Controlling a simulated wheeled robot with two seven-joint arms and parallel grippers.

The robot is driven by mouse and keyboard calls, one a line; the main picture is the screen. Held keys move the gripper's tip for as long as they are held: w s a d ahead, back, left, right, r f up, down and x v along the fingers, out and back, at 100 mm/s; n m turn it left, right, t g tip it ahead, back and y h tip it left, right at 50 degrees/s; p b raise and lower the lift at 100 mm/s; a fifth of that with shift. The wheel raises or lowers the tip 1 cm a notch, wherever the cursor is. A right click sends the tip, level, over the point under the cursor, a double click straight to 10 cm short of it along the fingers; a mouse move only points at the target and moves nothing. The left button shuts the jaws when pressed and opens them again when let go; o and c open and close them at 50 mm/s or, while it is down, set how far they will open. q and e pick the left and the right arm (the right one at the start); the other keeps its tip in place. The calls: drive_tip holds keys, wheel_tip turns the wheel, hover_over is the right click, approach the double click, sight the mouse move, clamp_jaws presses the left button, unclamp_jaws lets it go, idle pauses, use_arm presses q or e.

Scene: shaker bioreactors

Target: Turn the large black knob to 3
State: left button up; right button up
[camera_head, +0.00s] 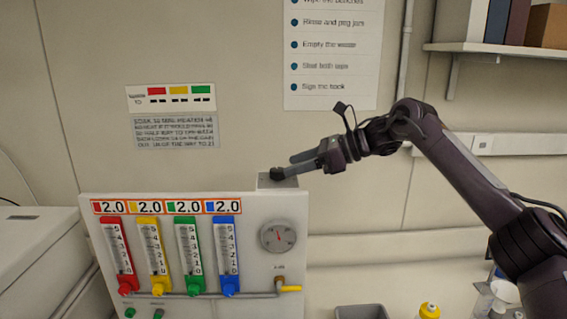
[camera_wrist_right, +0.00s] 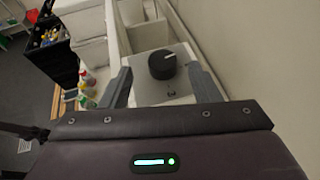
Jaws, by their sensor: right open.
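The large black knob (camera_head: 277,173) sits on a light grey box (camera_head: 264,183) at the top right of the white panel. In the right wrist view the knob (camera_wrist_right: 162,65) is round, with a white pointer line toward its right side. A small mark is printed on the box in front of it. My right gripper (camera_head: 293,163) is open, its fingers reaching left to the knob. In the wrist view its two fingers (camera_wrist_right: 161,72) stand on either side of the knob with gaps; I cannot tell the height difference. My left gripper is out of view.
The white panel (camera_head: 258,205) carries several coloured flow tubes, a round gauge (camera_head: 278,237) and a yellow-handled valve (camera_head: 291,289). A grey tray (camera_head: 361,312) and a yellow-capped bottle (camera_head: 428,311) stand at the lower right. The wall is close behind.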

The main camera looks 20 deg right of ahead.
sight(281, 169)
drive_tip(key=p+x, duration=0.1)
drive_tip(key=x, duration=0.2)
drive_tip(key=shift+w+a, duration=0.15)
drive_tip(key=shift+a, duration=0.05)
drive_tip(key=shift+w+a+f, duration=0.15)
drive_tip(key=shift+w+f, duration=0.1)
drive_tip(key=shift+s, duration=0.15)
drive_tip(key=shift+c, duration=1.1)
drive_tip(key=c, duration=0.7)
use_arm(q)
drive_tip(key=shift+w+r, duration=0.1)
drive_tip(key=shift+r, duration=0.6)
use_arm(e)
drive_tip(key=shift+c, duration=0.3)
